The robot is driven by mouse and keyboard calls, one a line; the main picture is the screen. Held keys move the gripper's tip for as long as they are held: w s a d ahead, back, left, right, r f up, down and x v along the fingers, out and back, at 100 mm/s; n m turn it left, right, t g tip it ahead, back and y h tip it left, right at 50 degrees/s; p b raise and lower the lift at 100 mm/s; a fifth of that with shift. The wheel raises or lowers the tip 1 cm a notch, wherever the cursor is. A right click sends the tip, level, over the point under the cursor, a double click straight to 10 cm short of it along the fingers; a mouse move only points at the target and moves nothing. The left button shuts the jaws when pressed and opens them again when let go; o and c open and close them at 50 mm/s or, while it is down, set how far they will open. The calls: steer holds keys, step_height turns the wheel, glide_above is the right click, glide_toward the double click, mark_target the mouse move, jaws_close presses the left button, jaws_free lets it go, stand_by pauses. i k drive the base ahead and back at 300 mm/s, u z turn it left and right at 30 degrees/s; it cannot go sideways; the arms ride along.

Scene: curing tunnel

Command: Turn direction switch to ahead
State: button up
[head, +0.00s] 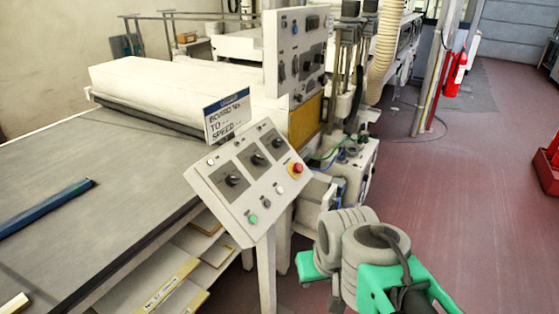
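A tilted white control panel (252,213) stands on a post at the front of the machine. It carries three black rotary switches on grey plates: a lower left one (232,180), a middle one (258,160) and an upper right one (277,143). Their labels are too small to read, so I cannot tell which is the direction switch or where it points. My green and grey arm is at the lower right. What seems to be my gripper (311,266) is below and right of the panel, apart from it. Its fingers are not clear.
The panel also has a red stop button (295,169) and a green button (253,219). A sign (228,114) stands behind it. An upright panel (297,52) rises further back. A conveyor bed (100,170) with a blue bar (45,207) fills the left.

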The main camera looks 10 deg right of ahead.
mark_target(257, 159)
steer(key=z, duration=1.2)
steer(key=i, duration=0.9)
steer(key=u, duration=2.55)
